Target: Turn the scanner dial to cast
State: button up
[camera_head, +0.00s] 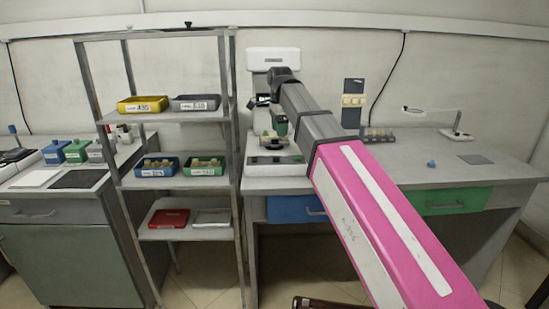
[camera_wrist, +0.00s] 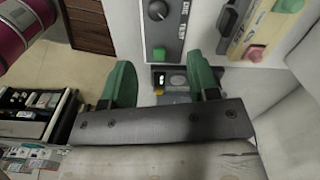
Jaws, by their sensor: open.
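The scanner dial (camera_wrist: 158,10) is a round black knob with a pale pointer line, on a dark grey panel at the top of the wrist view. In the head view my gripper (camera_head: 274,136) is in front of the white scanner (camera_head: 273,60), which my arm partly covers. The dial cannot be made out there.
A green button (camera_wrist: 158,54) sits below the dial. A beige panel with a red button (camera_wrist: 254,53) is at the right. A shelf rack (camera_head: 232,120) with coloured trays stands left of the scanner. The bench (camera_head: 390,175) is mostly clear right of my arm, with a lamp (camera_head: 455,132) at the back.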

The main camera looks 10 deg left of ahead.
aim_at(276, 157)
jog(key=f, duration=0.3)
jog(key=f+m, duration=0.1)
jog(key=f, duration=0.3)
jog(key=a+f+m, duration=0.1)
jog(key=f, duration=0.2)
jog(key=shift+s+f, duration=0.25)
jog(key=shift+s, duration=0.1)
jog(key=shift+c, duration=0.4)
jog(key=c, duration=0.9)
